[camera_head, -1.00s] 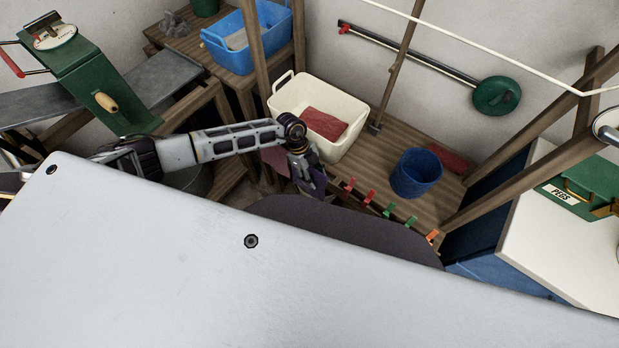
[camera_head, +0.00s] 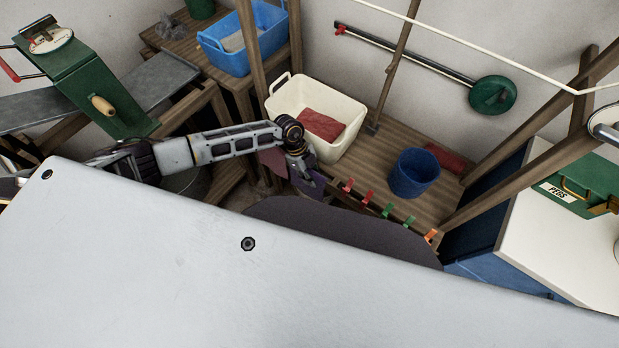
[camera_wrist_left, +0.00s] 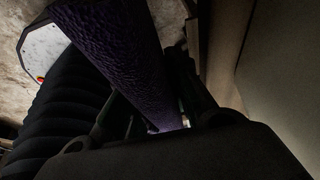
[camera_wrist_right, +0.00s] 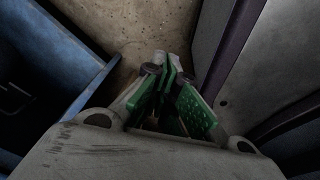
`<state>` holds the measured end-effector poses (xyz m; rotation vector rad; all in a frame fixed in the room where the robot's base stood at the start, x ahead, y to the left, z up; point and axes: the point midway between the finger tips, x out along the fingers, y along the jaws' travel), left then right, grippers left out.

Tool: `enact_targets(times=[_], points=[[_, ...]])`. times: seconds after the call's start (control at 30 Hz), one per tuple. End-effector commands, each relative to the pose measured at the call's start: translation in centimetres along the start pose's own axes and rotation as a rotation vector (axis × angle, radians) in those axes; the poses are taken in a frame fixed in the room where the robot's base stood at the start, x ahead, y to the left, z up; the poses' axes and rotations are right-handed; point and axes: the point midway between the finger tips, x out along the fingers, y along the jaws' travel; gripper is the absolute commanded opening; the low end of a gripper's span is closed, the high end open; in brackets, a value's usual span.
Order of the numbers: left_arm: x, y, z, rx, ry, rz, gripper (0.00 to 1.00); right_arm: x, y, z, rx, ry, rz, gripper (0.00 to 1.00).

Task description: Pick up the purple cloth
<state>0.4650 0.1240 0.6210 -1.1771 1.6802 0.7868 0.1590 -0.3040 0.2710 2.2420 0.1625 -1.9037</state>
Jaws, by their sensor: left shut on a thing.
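The purple cloth (camera_head: 308,187) hangs below my left gripper (camera_head: 303,174) in the head view, beside the front edge of the wooden bench. In the left wrist view the purple cloth (camera_wrist_left: 115,55) is a long rough-textured strip running down between the dark fingers. My left gripper is shut on it; the fingertips are mostly hidden by shadow and cloth. My right gripper (camera_wrist_right: 167,72) shows only in its own wrist view, its green-padded fingers brought together at the tips with nothing seen between them.
A cream tub (camera_head: 345,127) with a red cloth (camera_head: 320,125) stands just behind my left gripper. A blue bucket (camera_head: 414,174) stands on the bench (camera_head: 400,140) to the right. Red, green and orange pegs line its front edge. A blue panel (camera_wrist_right: 60,60) lies left of my right gripper.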

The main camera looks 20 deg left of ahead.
Motion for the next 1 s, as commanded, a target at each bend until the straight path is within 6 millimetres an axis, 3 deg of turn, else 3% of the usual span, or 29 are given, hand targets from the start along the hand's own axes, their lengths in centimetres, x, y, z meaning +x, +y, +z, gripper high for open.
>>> enact_targets(times=[0.27, 0.47, 1.0], points=[[-0.5, -0.1, -0.2, 0.002, 0.000, -0.002, 0.06, 0.4, 0.0, 0.1, 0.000, 0.000, 0.000, 0.00], [-2.8, 0.0, -1.1, 0.002, 0.000, -0.001, 0.06, 0.0, 0.1, 0.2, -0.001, 0.003, 0.001, 0.00], [-13.0, -0.1, -5.3, 0.002, -0.001, -0.004, 0.06, -0.3, 1.0, 3.2, -0.007, -0.025, 0.009, 0.00]])
